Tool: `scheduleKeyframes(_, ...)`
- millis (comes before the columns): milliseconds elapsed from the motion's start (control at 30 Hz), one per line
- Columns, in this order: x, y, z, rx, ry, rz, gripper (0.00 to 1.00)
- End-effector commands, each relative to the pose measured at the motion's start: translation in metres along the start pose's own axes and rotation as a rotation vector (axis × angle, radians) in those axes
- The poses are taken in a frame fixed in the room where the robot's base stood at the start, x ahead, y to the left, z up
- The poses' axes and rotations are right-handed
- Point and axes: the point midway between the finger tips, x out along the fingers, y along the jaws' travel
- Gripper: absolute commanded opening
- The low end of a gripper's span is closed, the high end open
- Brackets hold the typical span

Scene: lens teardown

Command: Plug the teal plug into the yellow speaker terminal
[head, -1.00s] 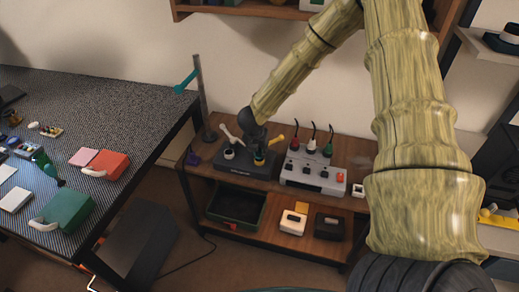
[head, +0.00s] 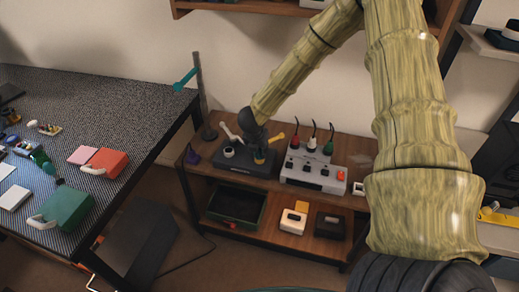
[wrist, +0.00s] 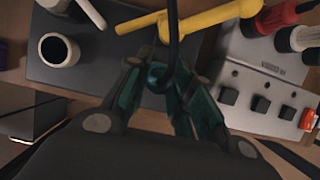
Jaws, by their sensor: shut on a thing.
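My gripper (wrist: 160,100) is shut on the teal plug (wrist: 157,76), mostly hidden between the teal-tinted fingers. A black cable rises from it in the wrist view. In the head view my gripper (head: 257,142) is over the right side of the dark speaker box (head: 232,164). The yellow speaker terminal (head: 260,161) shows only as a small yellow patch just below the gripper. In the wrist view the yellow lever (wrist: 195,19) lies just beyond the fingers, and the terminal itself is hidden. I cannot tell whether the plug is inside the terminal.
A white terminal (head: 229,152) with a white lever (head: 229,132) is left of the gripper. A grey switch box (head: 313,174) with several cabled plugs stands close on the right. A metal post (head: 203,100) with a teal arm rises behind left. Bins sit on the lower shelf.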

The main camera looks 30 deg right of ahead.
Motion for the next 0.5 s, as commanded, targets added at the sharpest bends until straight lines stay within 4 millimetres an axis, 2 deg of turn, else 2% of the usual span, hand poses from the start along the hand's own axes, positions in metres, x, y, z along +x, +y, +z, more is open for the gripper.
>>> scheduleKeyframes(367,0.0022,-0.0005,-0.0012,0.0,0.001,-0.001,0.0)
scheduleKeyframes(400,0.0022,-0.0005,-0.0012,0.0,0.001,-0.001,0.29)
scheduleKeyframes(500,0.0022,-0.0005,-0.0011,0.0,0.001,-0.001,0.47)
